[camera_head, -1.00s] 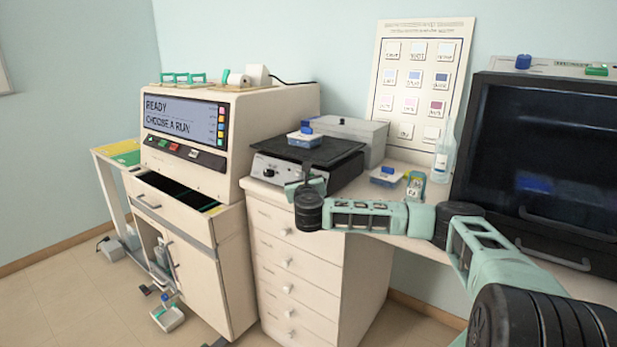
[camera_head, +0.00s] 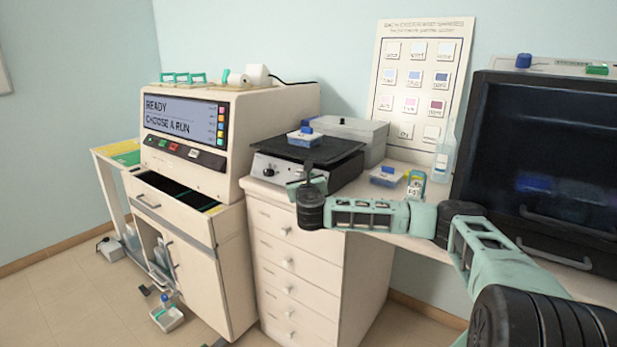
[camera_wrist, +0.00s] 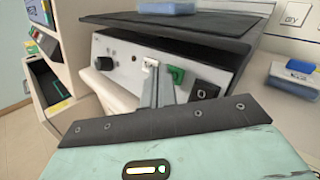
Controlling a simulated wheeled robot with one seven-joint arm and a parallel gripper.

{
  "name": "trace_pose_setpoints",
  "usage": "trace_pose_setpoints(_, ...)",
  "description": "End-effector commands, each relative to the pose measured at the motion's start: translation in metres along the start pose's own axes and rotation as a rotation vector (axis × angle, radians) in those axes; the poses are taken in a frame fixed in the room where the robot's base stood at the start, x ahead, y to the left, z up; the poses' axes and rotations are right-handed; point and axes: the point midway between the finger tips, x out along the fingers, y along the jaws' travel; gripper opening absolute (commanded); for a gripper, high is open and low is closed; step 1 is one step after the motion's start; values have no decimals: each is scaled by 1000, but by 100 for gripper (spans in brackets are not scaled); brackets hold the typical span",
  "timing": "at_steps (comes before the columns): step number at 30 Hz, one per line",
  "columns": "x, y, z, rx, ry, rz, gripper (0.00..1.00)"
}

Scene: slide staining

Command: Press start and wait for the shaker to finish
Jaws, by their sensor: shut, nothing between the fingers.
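The shaker (camera_head: 275,171) stands on the bench top, with a dark flat platform (camera_head: 325,152) above a pale front panel. A small box with a blue lid (camera_head: 304,138) sits on the platform; its blue part also shows at the top of the wrist view (camera_wrist: 168,8). The wrist view shows a black knob (camera_wrist: 104,63), a green button (camera_wrist: 176,76) and a black switch (camera_wrist: 204,91) on the panel. My gripper (camera_wrist: 154,78) is shut and empty in front of the panel, just left of the green button. I cannot tell whether the fingertips touch the panel.
A stainer (camera_head: 205,130) at the left reads "READY CHOOSE A RUN", with an open drawer below. Right of the shaker are a blue-lidded box (camera_head: 386,176), a small bottle (camera_head: 416,185) and a dark-fronted cabinet (camera_head: 540,160). A grey box (camera_head: 350,132) stands behind the shaker.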

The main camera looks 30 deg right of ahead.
Motion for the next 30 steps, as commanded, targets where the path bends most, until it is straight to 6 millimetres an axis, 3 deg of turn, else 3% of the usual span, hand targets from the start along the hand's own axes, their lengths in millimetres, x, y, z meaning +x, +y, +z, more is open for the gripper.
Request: trace_pose_setpoints(30, 5, -4, -3, 0, 0, 0, 0)
